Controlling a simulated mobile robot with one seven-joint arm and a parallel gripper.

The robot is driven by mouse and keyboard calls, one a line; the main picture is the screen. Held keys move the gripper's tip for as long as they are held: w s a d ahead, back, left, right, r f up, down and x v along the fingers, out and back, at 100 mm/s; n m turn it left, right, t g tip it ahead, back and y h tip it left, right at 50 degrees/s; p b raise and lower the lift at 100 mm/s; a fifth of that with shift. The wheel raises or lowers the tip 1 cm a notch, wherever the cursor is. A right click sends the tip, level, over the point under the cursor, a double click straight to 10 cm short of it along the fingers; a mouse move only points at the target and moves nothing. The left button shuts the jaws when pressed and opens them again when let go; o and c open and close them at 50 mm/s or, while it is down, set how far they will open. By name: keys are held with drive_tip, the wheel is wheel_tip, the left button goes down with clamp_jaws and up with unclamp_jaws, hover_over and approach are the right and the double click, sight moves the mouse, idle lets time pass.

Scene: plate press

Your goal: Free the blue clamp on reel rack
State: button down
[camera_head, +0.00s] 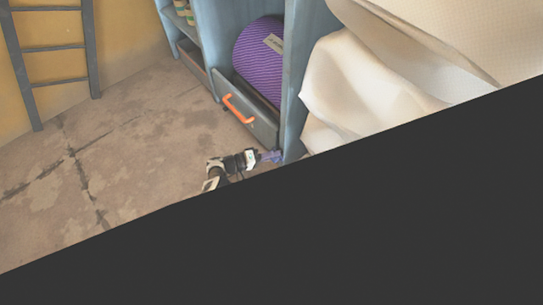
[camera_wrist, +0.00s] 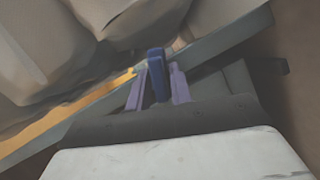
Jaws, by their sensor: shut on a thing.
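The blue clamp (camera_wrist: 156,68) shows in the wrist view as a dark blue upright piece between the two purple fingers of my gripper (camera_wrist: 158,92). My gripper is shut on it. In the head view my gripper (camera_head: 272,156) is low at the foot of a blue-grey upright of the rack (camera_head: 295,80). I cannot make out the clamp there. A purple ribbed reel (camera_head: 258,50) sits in the rack, above a dark drawer front with an orange handle (camera_head: 238,108).
Large pale cloth-like bulks (camera_head: 360,85) stand right of the rack, and fill the wrist view's upper left. A dark ladder (camera_head: 55,48) leans by the yellow wall. Stained floor (camera_head: 120,140) left of the rack is clear. A black area covers the head view's lower right.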

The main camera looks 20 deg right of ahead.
drive_tip(key=c, duration=1.4)
unclamp_jaws()
drive_tip(key=shift+c, duration=0.2)
drive_tip(key=a+r, duration=0.1)
drive_tip(key=a, duration=1.2)
drive_tip(key=shift+w+a+r+b, duration=0.15)
drive_tip(key=shift+a+r+b, duration=0.2)
